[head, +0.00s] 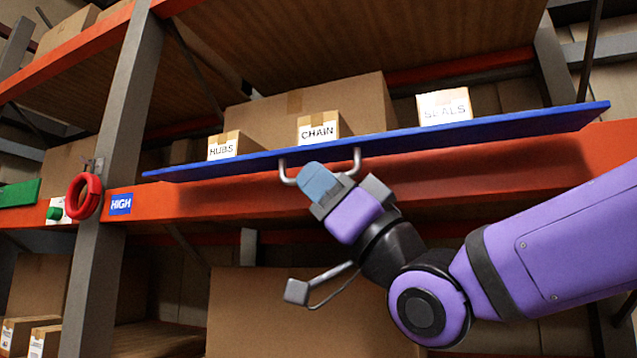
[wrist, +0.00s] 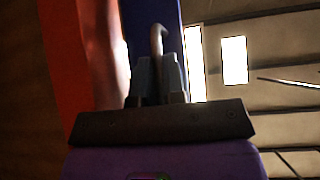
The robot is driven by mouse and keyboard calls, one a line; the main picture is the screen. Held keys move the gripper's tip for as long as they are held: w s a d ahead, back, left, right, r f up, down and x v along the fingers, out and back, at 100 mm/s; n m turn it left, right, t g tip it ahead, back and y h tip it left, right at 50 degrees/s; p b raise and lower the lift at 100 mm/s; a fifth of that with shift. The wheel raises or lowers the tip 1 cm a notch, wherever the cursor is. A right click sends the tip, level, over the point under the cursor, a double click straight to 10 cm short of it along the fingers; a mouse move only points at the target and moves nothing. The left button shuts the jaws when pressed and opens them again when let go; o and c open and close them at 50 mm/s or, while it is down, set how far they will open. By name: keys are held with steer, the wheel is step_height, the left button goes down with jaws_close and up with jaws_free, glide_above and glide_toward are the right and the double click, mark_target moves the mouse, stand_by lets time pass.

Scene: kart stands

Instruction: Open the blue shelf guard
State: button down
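The blue shelf guard (head: 480,129) is a long blue panel along the front of the shelf, above the orange beam. It sticks out from the beam and casts a shadow on it. The boxes behind it show above its edge. Its grey U-shaped handle (head: 356,160) hangs from its lower face. My gripper (head: 318,184) is at the handle and hides the middle of its bar. In the wrist view, the fingers (wrist: 158,82) are close together on either side of the handle bar (wrist: 157,38), with the blue guard (wrist: 170,38) behind.
Boxes labelled HUBS (head: 225,146), CHAIN (head: 321,128) and SEALS (head: 444,107) stand behind the guard. The orange beam (head: 240,198) runs below it. A red ring (head: 83,196) hangs at the grey post (head: 122,130) on the left. A large box (head: 300,315) is on the lower shelf.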

steer(key=shift+r+m+t, duration=0.1)
steer(key=shift+m+t, duration=0.2)
steer(key=shift+t, duration=0.1)
steer(key=shift+s+a+r+m+t+h, duration=0.1)
steer(key=shift+s+r+m+t+h, duration=0.05)
steer(key=shift+m+t+h, duration=0.55)
steer(key=shift+s+d+r+m+t+h, duration=0.1)
steer(key=shift+r+m+t+h, duration=0.1)
steer(key=shift+m+t+h, duration=0.5)
steer(key=shift+s+a+r+m+t+h, duration=0.15)
steer(key=shift+m+t+h, duration=0.2)
steer(key=shift+m, duration=0.65)
steer(key=c, duration=1.2)
jaws_free()
steer(key=v, duration=1.1)
steer(key=shift+w, duration=0.15)
steer(key=shift+f, duration=0.1)
